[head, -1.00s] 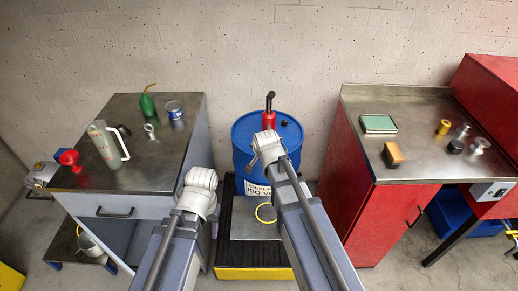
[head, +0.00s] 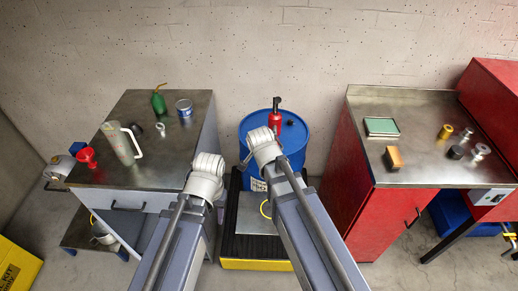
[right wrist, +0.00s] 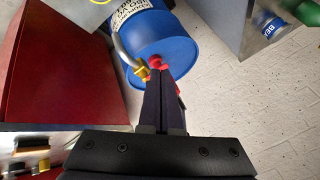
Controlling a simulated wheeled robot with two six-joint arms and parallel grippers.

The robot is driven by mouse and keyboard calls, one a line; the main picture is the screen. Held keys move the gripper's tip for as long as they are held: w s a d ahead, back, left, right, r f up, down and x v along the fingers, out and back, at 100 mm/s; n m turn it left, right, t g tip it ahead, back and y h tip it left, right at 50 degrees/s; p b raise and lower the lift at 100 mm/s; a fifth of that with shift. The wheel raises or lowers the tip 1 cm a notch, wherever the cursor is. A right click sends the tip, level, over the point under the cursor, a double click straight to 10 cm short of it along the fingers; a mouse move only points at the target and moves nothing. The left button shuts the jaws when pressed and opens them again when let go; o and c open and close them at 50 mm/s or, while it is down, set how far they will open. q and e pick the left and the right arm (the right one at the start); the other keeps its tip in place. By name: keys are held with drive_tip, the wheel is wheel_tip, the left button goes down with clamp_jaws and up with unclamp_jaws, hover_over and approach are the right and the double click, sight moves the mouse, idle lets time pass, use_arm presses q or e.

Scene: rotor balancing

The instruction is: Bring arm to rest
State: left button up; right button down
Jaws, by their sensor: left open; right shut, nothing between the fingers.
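In the head view both of my arms reach forward from the bottom edge, bent at pale grey joints. My left gripper (head: 221,212) shows only as a small dark part beside and below the left arm's pale joint; most of it is hidden, and it hangs between the left bench and the drum pallet. My right gripper is hidden behind its arm in the head view. In the right wrist view the right gripper (right wrist: 162,72) has its dark fingers together with nothing between them, overlapping the blue drum (right wrist: 160,42) and its red fitting; whether they touch cannot be told.
The blue drum (head: 292,140) with a red hand pump (head: 275,118) stands on a black and yellow pallet (head: 255,264). A metal-topped bench (head: 150,170) with jug, funnel and cans is at left. A red cabinet (head: 375,215) with small parts is at right.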

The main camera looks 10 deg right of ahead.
drive_tip(key=s+a+f+n+g, duration=0.2)
drive_tip(key=s+n+g, duration=0.1)
drive_tip(key=s+n, duration=0.4)
drive_tip(key=s+a+f+n+g, duration=0.2)
drive_tip(key=s+n, duration=0.5)
drive_tip(key=s, duration=0.6)
drive_tip(key=a+g, duration=0.1)
drive_tip(key=g, duration=0.1)
drive_tip(key=shift+s+a+f+g, duration=0.15)
drive_tip(key=shift+s+a+g, duration=0.1)
drive_tip(key=shift+g, duration=0.05)
idle(0.8)
